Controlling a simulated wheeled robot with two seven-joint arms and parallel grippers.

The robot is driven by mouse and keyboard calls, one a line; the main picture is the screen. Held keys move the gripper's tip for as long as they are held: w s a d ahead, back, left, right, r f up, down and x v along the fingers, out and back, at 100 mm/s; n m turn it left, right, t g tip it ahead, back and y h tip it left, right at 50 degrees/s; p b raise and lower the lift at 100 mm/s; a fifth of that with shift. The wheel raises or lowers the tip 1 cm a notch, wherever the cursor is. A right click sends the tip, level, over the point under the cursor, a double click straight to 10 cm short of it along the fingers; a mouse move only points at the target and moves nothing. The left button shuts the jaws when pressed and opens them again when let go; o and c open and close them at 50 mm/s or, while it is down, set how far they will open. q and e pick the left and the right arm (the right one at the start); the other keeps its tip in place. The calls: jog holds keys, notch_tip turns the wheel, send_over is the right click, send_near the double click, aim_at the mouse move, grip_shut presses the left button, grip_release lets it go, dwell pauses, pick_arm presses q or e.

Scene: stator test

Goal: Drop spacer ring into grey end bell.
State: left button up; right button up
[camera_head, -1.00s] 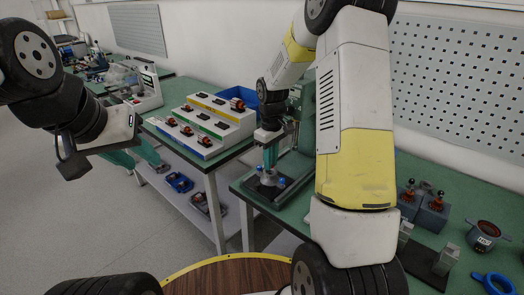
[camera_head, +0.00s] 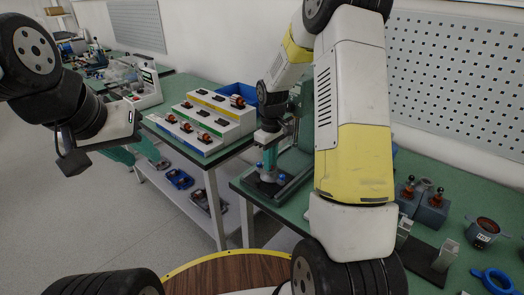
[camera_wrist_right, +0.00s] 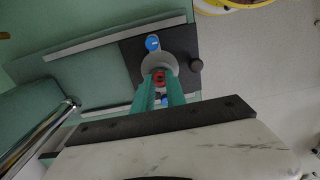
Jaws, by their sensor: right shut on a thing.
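My right gripper (camera_head: 269,169) points down over a dark fixture plate (camera_wrist_right: 130,52) with blue knobs. In the right wrist view its teal fingers (camera_wrist_right: 159,84) are closed around a small red ring, the spacer ring (camera_wrist_right: 158,77). The ring is over the round grey end bell (camera_wrist_right: 158,60) on the plate. The fingers cover part of the end bell; I cannot tell whether the ring touches it. My left gripper (camera_head: 134,155) is at the left in the head view, with its teal fingers apart and nothing seen between them.
A stepped rack (camera_head: 205,125) with small parts and a blue bin (camera_head: 240,93) stand behind. Dark uprights stand beside the fixture.

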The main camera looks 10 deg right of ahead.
jog(key=o, duration=0.9)
jog(key=shift+c, duration=0.2)
notch_tip(320, 180, up, 8)
jog(key=s+a+r+m+t+y, duration=0.1)
jog(key=s+r+m+t, duration=0.2)
jog(key=s+r, duration=0.5)
jog(key=s+a+r+m+t+y, duration=0.1)
jog(key=s+r+m+t, duration=0.2)
jog(key=s+r, duration=0.5)
jog(key=s+m, duration=0.1)
jog(key=s, duration=0.7)
